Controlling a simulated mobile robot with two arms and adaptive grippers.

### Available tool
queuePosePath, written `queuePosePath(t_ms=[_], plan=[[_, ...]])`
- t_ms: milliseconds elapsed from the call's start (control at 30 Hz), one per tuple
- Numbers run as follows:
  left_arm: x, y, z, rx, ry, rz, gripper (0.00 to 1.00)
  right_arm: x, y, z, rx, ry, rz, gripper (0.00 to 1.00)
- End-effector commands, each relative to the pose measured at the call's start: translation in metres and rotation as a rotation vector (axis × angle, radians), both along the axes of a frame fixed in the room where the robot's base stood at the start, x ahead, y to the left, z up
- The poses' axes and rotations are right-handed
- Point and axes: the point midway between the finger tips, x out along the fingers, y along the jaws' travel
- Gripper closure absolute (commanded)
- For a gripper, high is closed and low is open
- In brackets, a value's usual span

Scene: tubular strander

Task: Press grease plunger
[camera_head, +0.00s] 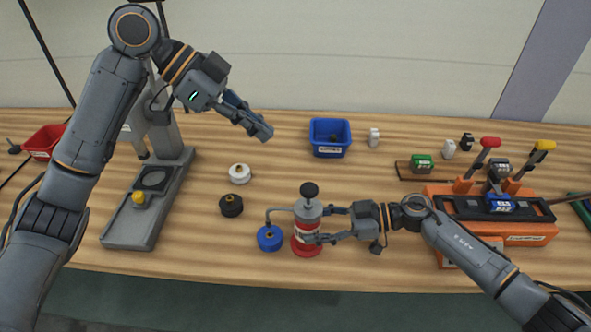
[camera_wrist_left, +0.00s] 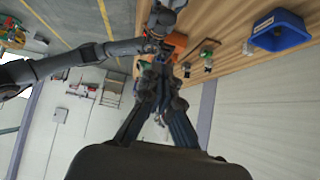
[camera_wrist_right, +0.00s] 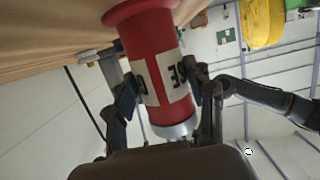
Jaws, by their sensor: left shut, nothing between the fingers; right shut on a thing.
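The grease dispenser (camera_head: 307,231) is a red can with a white label, a grey top and a black plunger knob (camera_head: 310,190). It stands upright near the table's front edge. A thin spout runs left from its top, over a blue round piece (camera_head: 269,238). My right gripper (camera_head: 312,224) is shut around the can from the right; the red can body (camera_wrist_right: 152,45) also fills the right wrist view between the fingers. My left gripper (camera_head: 268,133) is shut and empty, raised above the back of the table, up and left of the knob. Its fingers (camera_wrist_left: 160,75) show in the left wrist view.
A white round piece (camera_head: 240,174) and a black one (camera_head: 231,205) lie left of the can. A grey press stand (camera_head: 132,229) stands further left. A blue bin (camera_head: 330,152) is at the back, and an orange fixture with levers (camera_head: 520,232) at the right.

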Motion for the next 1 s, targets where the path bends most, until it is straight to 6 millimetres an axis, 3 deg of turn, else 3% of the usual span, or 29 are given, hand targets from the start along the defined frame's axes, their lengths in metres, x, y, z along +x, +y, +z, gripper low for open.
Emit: queuePosePath(t_ms=[233, 633, 800, 1000], plan=[[-0.001, -0.014, -0.014, 0.001, 0.001, -0.003, 1.0, 0.0, 0.0, 0.0, 0.0, 0.0, -0.001, 0.81], [-0.001, -0.073, -0.073, 0.0, 0.002, -0.004, 1.0, 0.0, 0.0, 0.0, 0.0, -0.001, -0.001, 0.81], [0.0, -0.071, -0.098, 0.0, 0.003, 0.001, 1.0, 0.0, 0.0, 0.0, 0.0, 0.0, -0.001, 0.81], [0.0, -0.071, -0.11, 0.001, 0.001, 0.001, 1.0, 0.0, 0.0, 0.0, 0.0, 0.0, -0.001, 0.81]])
